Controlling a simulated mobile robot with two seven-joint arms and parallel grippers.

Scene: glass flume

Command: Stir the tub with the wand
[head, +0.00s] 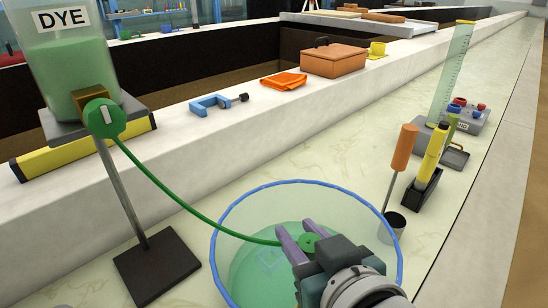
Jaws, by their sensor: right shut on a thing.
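The tub (304,181) is a clear round vessel with a blue rim and pale green liquid inside, at the bottom centre of the head view. My right gripper (295,238) is over the tub, its purple fingers shut on the green wand (310,243). Only a round green part of the wand shows at the fingers, and a green hose (185,207) runs up from there. The wand's lower end is not clear, so I cannot tell how deep it reaches. My left gripper is not in view.
The hose leads to the tap of a DYE tank (70,65) on a dark-based stand (157,265) left of the tub. An orange-handled tool (404,147) in a dark cup and a yellow marker (431,160) stand close right. A blue clamp (212,104) lies on the ledge.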

